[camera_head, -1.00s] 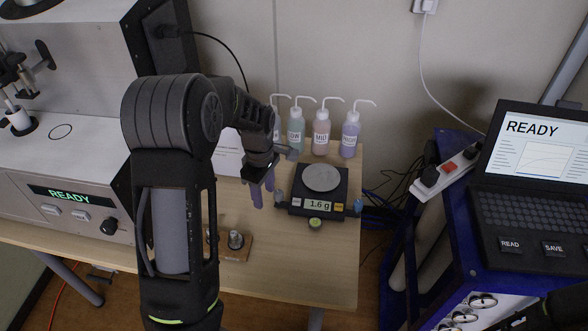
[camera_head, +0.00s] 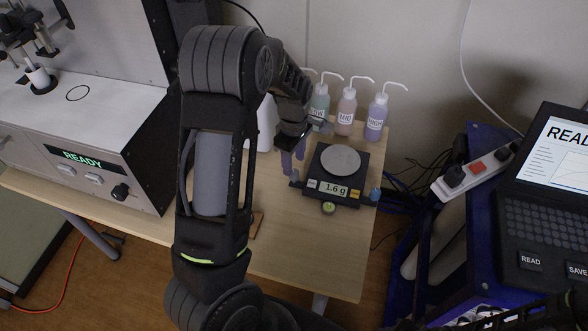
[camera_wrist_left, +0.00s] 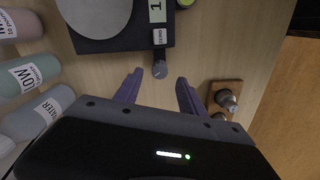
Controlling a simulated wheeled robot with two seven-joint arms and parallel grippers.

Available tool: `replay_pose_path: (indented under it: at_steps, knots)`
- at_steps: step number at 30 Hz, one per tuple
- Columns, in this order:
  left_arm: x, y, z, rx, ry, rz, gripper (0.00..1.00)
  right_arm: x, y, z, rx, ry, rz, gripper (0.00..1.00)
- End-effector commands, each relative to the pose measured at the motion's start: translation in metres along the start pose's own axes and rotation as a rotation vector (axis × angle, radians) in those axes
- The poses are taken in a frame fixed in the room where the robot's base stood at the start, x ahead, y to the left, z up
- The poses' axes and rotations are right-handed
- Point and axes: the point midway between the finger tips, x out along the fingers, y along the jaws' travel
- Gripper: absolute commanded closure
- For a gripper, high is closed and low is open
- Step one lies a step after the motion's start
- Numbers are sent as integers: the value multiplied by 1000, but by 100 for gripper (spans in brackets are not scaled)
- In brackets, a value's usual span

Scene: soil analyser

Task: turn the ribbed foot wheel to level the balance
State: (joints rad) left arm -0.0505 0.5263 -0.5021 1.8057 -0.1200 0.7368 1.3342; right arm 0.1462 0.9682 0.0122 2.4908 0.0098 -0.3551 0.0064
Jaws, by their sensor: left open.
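The black balance (camera_head: 318,198) stands on the table and its display reads 1.6 g. A grey foot wheel (camera_head: 294,178) sticks out at its left side and a blue one (camera_head: 375,194) at its right. A round green bubble level (camera_head: 328,208) sits at its front edge. My left gripper (camera_head: 292,163) is open beside the balance's left side. In the left wrist view the near foot wheel (camera_wrist_left: 160,70) shows between and just ahead of the two purple fingertips, apart from both. My right gripper does not show clearly.
Wash bottles, MID (camera_head: 346,112) and HIGH (camera_head: 376,118) among them, stand behind the balance. A wooden block (camera_wrist_left: 225,97) with metal weights lies beside the gripper. The table front is bare.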

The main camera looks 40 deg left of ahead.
Motion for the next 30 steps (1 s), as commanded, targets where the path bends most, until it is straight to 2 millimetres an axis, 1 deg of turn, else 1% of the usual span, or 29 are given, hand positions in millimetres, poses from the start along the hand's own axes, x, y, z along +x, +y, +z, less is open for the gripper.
replay_pose_path:
  at_steps: [3,6,9,13,20,30]
  knots:
    - [20,-1,0,-2,0,-5,53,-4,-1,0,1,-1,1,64]
    - [34,-1,0,-1,0,-3,53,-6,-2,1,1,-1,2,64]
    - [44,0,0,0,0,-2,53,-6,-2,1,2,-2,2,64]
    - [49,0,0,0,0,0,53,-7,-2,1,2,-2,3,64]
    - [50,0,0,0,0,1,53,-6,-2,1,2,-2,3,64]
    - [49,0,0,0,0,1,81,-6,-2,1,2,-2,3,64]
